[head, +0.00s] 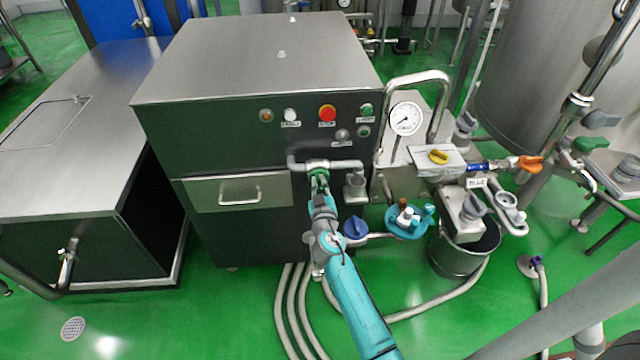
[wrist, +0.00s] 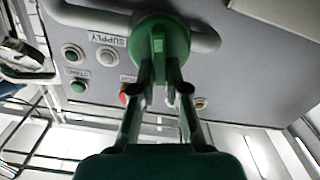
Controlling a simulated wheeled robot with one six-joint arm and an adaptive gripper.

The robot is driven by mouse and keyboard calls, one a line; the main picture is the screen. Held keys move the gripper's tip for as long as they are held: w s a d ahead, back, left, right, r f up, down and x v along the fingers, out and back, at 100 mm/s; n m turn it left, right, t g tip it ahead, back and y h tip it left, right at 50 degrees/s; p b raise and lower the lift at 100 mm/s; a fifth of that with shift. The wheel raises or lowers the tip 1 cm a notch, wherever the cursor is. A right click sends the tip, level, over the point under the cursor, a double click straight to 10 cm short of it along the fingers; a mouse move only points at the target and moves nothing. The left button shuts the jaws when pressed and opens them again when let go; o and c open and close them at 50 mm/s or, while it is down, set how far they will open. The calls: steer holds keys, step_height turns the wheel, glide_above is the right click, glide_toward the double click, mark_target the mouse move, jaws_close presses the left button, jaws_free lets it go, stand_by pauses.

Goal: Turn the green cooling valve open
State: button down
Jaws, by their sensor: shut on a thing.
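The green cooling valve (wrist: 166,42) is a round green knob with a raised grip bar, set on a grey pipe at the front of the steel cabinet. In the head view the green valve (head: 318,174) is partly hidden behind my gripper (head: 320,186). In the wrist view my gripper (wrist: 160,82) reaches up to the knob with its two fingers on either side of the grip bar, shut on it. The bar stands roughly upright in the wrist picture.
The steel cabinet (head: 260,60) carries several buttons and a red stop button (head: 327,113). A pressure gauge (head: 406,119), a yellow knob (head: 438,157), a blue valve (head: 355,227) and an orange valve (head: 530,163) are to the right. Hoses (head: 298,310) run along the floor below.

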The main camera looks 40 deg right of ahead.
steer(key=shift+w+a+f+n, duration=0.15)
steer(key=shift+f+n, duration=0.1)
steer(key=shift+n, duration=2.2)
steer(key=shift+w+a+f+n, duration=0.1)
steer(key=shift+a+f+n, duration=0.15)
steer(key=shift+n, duration=2.25)
steer(key=shift+w+a+f+n, duration=0.1)
steer(key=shift+f+n, duration=0.15)
steer(key=shift+n, duration=2.2)
steer(key=c, duration=1.2)
jaws_free()
steer(key=shift+s, duration=0.1)
steer(key=v, duration=1.2)
